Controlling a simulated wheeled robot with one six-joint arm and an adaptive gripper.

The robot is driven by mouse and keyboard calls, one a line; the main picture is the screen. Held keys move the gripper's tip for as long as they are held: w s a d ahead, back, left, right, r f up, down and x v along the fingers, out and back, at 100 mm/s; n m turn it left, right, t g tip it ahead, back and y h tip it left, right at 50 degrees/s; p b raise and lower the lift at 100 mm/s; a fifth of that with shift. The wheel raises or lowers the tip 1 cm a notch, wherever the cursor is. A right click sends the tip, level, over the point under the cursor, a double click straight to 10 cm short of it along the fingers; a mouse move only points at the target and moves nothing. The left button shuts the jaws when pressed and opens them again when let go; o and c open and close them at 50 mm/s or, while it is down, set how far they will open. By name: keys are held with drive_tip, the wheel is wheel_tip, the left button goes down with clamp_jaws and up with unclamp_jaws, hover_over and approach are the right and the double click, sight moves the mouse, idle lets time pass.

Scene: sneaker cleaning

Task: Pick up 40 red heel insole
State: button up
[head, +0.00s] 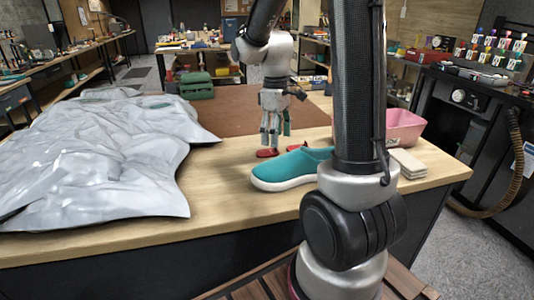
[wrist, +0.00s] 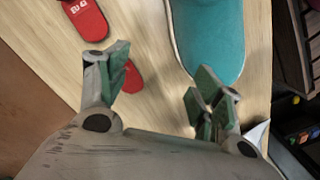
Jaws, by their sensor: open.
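Two red heel insoles lie on the light wood tabletop. One red insole with a white marking (wrist: 86,18) is cut by the top edge of the wrist view; I cannot read the marking surely. The other red insole (wrist: 131,76) lies beside my gripper's left finger, which partly hides it. In the head view one red insole (head: 267,153) lies just below my gripper (head: 274,138), and another red piece (head: 297,149) shows behind the shoe. My gripper (wrist: 160,78) is open and empty, pointing down above the table.
A teal shoe with a white sole (head: 285,169) stands close to the insoles. A crumpled grey sheet (head: 100,155) covers the left side.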

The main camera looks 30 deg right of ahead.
sight(268, 152)
drive_tip(key=w+n, duration=0.1)
drive_tip(key=w+f+n, duration=0.1)
drive_tip(key=w, duration=0.1)
drive_tip(key=shift+w+d+f, duration=0.1)
drive_tip(key=shift+d+f, duration=0.05)
drive_tip(key=shift+d, duration=0.05)
drive_tip(key=w+n, duration=0.1)
drive_tip(key=n, duration=0.1)
drive_tip(key=w+r+n, duration=0.1)
drive_tip(key=w+n, duration=0.1)
drive_tip(key=shift+r+t, duration=0.1)
drive_tip(key=shift+t, duration=0.2)
drive_tip(key=shift+w+n, duration=0.1)
drive_tip(key=shift+n, duration=0.9)
drive_tip(key=shift+f+n, duration=0.25)
drive_tip(key=shift+n, duration=0.05)
drive_tip(key=f, duration=0.7)
drive_tip(key=shift+d+f, duration=0.15)
drive_tip(key=shift+d, duration=0.2)
drive_tip(key=c, duration=0.9)
